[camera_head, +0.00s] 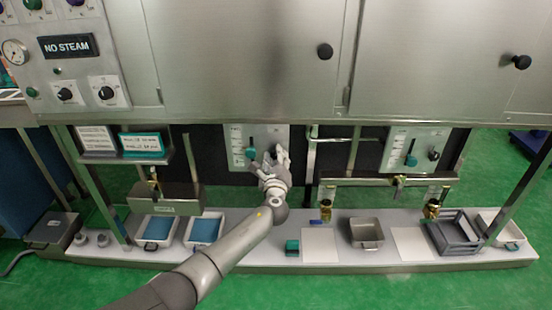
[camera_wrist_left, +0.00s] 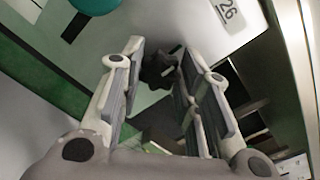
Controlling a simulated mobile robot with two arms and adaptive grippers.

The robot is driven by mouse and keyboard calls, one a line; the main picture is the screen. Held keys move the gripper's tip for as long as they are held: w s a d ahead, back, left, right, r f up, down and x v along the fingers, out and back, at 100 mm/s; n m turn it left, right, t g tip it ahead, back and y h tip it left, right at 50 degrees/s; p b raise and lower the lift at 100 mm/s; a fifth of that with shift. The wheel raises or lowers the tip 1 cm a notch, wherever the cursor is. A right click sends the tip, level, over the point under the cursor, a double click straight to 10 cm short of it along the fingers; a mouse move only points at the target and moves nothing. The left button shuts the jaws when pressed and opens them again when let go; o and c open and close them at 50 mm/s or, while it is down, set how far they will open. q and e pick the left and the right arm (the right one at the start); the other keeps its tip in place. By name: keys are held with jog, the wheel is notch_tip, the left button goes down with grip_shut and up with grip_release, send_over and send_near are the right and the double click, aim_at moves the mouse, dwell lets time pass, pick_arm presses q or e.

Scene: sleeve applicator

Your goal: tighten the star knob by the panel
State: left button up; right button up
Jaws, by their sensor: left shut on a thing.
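The left panel (camera_head: 238,135) is a pale plate under the steel cabinet, with a teal handle (camera_head: 251,153) on it. My left gripper (camera_head: 276,155) is at the right part of this panel and covers what is there in the head view. In the left wrist view, the dark star knob (camera_wrist_left: 158,68) sits between the two fingertips of my left gripper (camera_wrist_left: 163,58), against the pale panel face (camera_wrist_left: 185,20). The fingers are closed on the knob. The finger pads hide part of its sides. My right gripper is in neither view.
A second panel (camera_head: 399,140) with a teal handle and a dark knob (camera_head: 434,153) is to the right. Steel posts and a rail (camera_head: 390,182) stand beside the arm. Trays, a grey pan (camera_head: 366,232) and a crate (camera_head: 453,233) sit on the low shelf.

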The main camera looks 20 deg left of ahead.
pick_arm(q)
jog(key=o, duration=1)
jog(key=v, duration=1.2)
